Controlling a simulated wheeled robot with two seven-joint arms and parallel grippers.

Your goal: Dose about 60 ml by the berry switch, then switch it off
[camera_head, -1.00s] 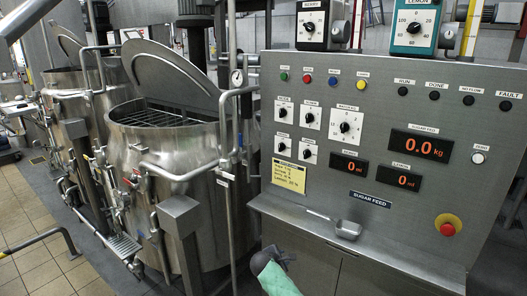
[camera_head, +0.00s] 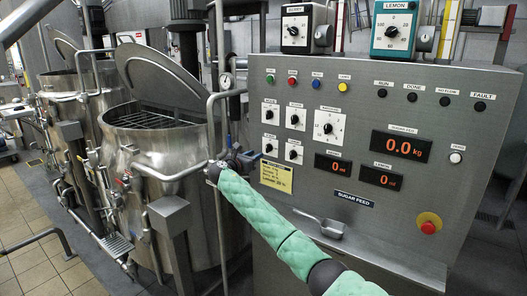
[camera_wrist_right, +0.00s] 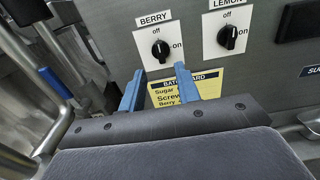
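The berry switch (camera_wrist_right: 161,50) is a black knob on a white plate with off at the top and on at the right. Its pointer looks turned up toward off. In the head view it is the lower left small switch (camera_head: 269,144). The berry display (camera_head: 333,165) reads 0 ml. My right gripper (camera_wrist_right: 159,82) is open and empty, with its two blue fingers apart just below and in front of the berry switch. In the head view the right gripper (camera_head: 241,159) is small and partly hidden at the panel's left edge. My left gripper is not in view.
The lemon switch (camera_wrist_right: 232,38) sits right of the berry switch. A yellow batch card (camera_wrist_right: 207,84) is below both. The lemon display (camera_head: 381,178) reads 0. A steel mixer (camera_head: 160,160) stands to the left. A red stop button (camera_head: 428,227) is at lower right.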

